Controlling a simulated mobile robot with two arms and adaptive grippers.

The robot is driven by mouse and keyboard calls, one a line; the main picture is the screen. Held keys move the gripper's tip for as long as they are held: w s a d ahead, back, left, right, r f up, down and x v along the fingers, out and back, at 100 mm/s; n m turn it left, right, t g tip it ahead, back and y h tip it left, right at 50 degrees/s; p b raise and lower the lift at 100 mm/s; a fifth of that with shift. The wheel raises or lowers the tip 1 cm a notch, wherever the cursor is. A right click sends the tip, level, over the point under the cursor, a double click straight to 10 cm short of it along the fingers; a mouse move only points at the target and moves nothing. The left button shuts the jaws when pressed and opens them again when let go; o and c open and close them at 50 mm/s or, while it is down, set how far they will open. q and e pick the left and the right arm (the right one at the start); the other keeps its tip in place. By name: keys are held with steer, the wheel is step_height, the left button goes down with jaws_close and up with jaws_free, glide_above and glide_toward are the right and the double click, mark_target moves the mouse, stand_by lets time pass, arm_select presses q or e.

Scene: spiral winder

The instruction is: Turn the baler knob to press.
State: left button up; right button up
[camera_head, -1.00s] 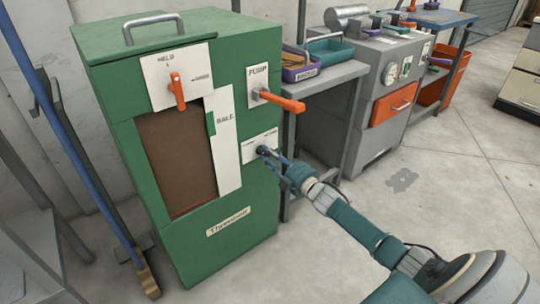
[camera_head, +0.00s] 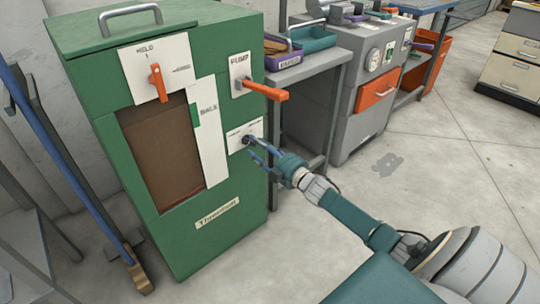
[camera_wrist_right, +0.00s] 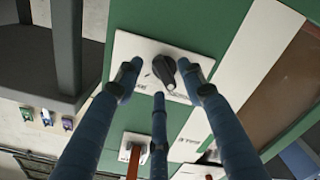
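The green baler (camera_head: 225,215) stands left of centre in the head view. Its black knob (camera_wrist_right: 165,72) sits on a small white plate (camera_wrist_right: 143,48) on the front. In the head view the knob (camera_head: 247,140) is partly covered by my fingers. My right gripper (camera_head: 255,150) reaches it from the right. In the right wrist view my right gripper (camera_wrist_right: 160,80) has its three fingers spread around the knob. A gap shows on the left and lower sides; whether the right finger touches it I cannot tell. My left gripper is not in view.
An orange pump lever (camera_head: 265,91) juts out just above the knob plate. An orange hold handle (camera_head: 158,82) is higher left. A grey table (camera_head: 318,70) with trays stands right of the baler. The floor (camera_head: 450,160) at right is mostly clear.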

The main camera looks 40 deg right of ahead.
steer(key=s, duration=1)
steer(key=shift+s+d, duration=0.25)
steer(key=shift+d, duration=0.15)
